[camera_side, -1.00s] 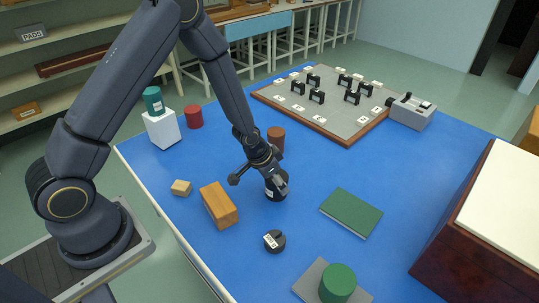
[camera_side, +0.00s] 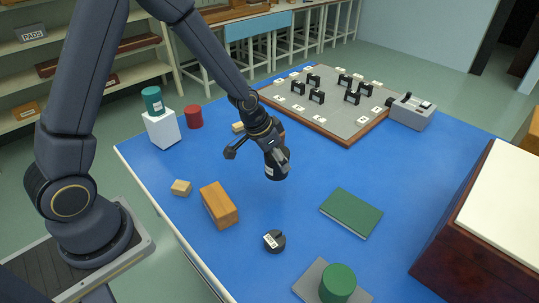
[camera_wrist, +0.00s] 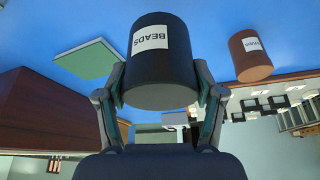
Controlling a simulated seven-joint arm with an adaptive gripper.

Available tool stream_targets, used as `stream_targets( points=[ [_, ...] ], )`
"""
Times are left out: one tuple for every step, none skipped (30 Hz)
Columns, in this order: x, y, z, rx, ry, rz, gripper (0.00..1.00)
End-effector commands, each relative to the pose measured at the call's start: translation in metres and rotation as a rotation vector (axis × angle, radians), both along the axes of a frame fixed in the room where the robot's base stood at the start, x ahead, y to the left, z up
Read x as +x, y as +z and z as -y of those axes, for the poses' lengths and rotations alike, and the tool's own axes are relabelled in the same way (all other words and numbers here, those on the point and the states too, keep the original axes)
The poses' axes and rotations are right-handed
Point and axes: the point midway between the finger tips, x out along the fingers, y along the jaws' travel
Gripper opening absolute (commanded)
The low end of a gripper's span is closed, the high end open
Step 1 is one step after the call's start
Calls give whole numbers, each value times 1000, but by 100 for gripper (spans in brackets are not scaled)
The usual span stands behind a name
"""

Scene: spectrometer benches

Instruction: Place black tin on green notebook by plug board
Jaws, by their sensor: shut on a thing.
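My gripper (camera_side: 283,158) is shut on a black tin (camera_side: 275,172) and holds it above the blue table. In the wrist view the black tin (camera_wrist: 158,75) sits between the two fingers (camera_wrist: 160,92) and has a white label reading BEADS. The green notebook (camera_side: 351,213) lies flat on the table, to the right of and nearer than the tin. It also shows in the wrist view (camera_wrist: 85,60), with nothing on it. The plug board (camera_side: 335,104), grey with a brown frame and black plugs, lies at the back of the table.
A wooden block (camera_side: 219,206), a short black labelled tin (camera_side: 274,241) and a green tin (camera_side: 337,283) on a grey slab stand nearer. A brown tin (camera_wrist: 250,55) is mostly hidden behind my gripper in the side view. A large dark box (camera_side: 480,235) stands right.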

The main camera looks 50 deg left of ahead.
Motion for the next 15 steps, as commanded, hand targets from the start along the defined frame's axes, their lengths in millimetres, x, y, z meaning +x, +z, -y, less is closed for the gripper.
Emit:
stream_targets(
  points=[
    [-3, 5, 0, 0, -10, 1, 28],
    [-4, 9, 5, 0, -28, 3, 28],
    [-5, 14, 13, 0, -53, 2, 28],
    [-5, 17, 20, 0, -72, 3, 28],
    [-6, 20, 27, 0, -93, 2, 28],
    [-8, 25, 40, 0, -127, 2, 28],
    [-9, 28, 50, 0, -153, 3, 28],
    [-11, 32, 60, 0, -180, 3, 28],
    [-13, 37, 75, 0, -216, 4, 28],
    [-15, 40, 84, 0, -241, 3, 28],
    [-18, 44, 96, 0, -269, 3, 28],
    [-21, 49, 109, 1, -301, 3, 28],
    [-23, 52, 117, 1, -322, 3, 28],
    [-25, 54, 126, 1, -339, 3, 28],
    [-27, 57, 134, 1, -359, 2, 28]
  ],
)
